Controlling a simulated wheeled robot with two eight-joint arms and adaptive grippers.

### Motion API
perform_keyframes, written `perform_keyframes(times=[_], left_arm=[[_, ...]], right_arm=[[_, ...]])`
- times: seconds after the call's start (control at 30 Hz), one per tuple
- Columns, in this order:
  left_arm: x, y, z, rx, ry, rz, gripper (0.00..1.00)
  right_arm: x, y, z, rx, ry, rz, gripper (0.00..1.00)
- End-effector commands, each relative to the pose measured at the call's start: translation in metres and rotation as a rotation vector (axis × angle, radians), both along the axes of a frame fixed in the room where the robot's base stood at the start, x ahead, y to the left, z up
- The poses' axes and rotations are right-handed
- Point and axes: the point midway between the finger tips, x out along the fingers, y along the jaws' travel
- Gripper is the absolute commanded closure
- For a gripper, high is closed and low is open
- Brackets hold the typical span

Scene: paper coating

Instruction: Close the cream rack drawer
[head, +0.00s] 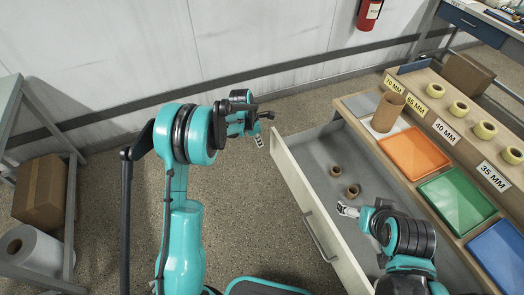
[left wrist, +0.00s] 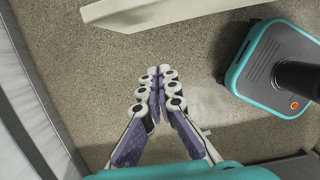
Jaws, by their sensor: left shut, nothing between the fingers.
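The cream rack drawer (head: 290,183) stands open in the head view, its front panel pulled out over the floor to the left of the rack. Its grey handle (head: 318,236) is on the outer face of that panel. My left gripper (head: 264,116) is shut and empty, beyond the far left corner of the drawer and apart from it. In the left wrist view its fingers (left wrist: 161,78) meet over bare floor, and a cream panel edge (left wrist: 150,14) shows at the top. My right gripper (head: 348,210) is over the drawer's inside; its finger state is unclear.
Small brown rolls (head: 352,191) lie in the drawer. On the rack top are orange (head: 415,153), green (head: 458,200) and blue (head: 500,252) trays and a brown tube (head: 387,111). A bench with a cardboard box (head: 41,192) stands left. Floor between is clear.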

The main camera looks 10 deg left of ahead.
Motion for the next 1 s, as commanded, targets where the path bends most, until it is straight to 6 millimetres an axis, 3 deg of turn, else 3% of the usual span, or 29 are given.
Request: perform_keyframes(times=[0.27,0.6,0.8,1.0], left_arm=[[0.005,-0.006,-0.034,-0.005,0.008,0.017,1.00],[0.015,-0.020,-0.104,-0.004,0.007,0.016,1.00],[0.032,-0.043,-0.103,-0.003,0.007,0.015,1.00],[0.038,-0.052,-0.101,-0.004,0.007,0.016,1.00]], right_arm=[[0.000,0.000,-0.012,0.000,0.000,0.000,0.06],[0.000,0.000,-0.039,0.000,0.000,0.000,0.06],[0.000,0.000,-0.047,0.000,0.000,0.000,0.06],[0.000,0.000,-0.050,0.000,0.000,0.000,0.06]])
